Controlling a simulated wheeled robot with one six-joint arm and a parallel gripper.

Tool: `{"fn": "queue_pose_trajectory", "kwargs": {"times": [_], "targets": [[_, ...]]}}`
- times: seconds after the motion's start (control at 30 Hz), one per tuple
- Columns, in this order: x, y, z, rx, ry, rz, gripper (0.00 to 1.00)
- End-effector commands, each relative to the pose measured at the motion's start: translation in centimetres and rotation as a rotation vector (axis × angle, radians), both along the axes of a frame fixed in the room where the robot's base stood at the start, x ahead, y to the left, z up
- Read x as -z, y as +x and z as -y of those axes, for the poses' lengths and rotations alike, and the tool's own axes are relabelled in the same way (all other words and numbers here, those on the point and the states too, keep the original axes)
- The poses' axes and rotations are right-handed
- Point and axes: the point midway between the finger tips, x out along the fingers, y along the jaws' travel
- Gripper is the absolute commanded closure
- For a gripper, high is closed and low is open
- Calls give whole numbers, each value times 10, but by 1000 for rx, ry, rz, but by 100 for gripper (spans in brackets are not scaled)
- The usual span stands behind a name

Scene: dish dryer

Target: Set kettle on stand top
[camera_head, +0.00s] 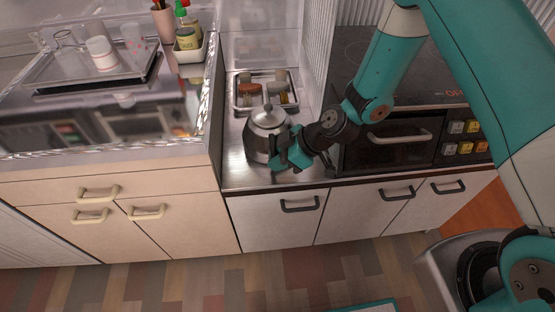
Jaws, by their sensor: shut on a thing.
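A silver metal kettle (267,119) with a round lid knob is upright on or just above the low steel counter (237,175). I cannot tell whether its base touches the counter. My gripper (287,155), teal with dark joints, reaches in from the right. It is shut on the kettle at its front right side. The gripper hides the kettle's lower right part and its handle. Which surface is the stand top is not clear from this view.
A tray (240,109) with small jars stands behind the kettle. A black oven (385,153) stands to the right, under a dark cooktop (425,92). A higher foil-edged counter (165,152) on the left bears a rack, cups and bottles. Cabinets with handles line the front.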

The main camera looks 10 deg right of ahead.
Motion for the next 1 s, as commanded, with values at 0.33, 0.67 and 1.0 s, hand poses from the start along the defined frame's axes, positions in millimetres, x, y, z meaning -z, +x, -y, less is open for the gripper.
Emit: {"fn": "queue_pose_trajectory", "kwargs": {"times": [0.33,0.67,1.0], "targets": [[3,2,-1,0,4,7,100],[5,0,0,1,1,1,59],[-15,-3,17,4,2,2,59]]}}
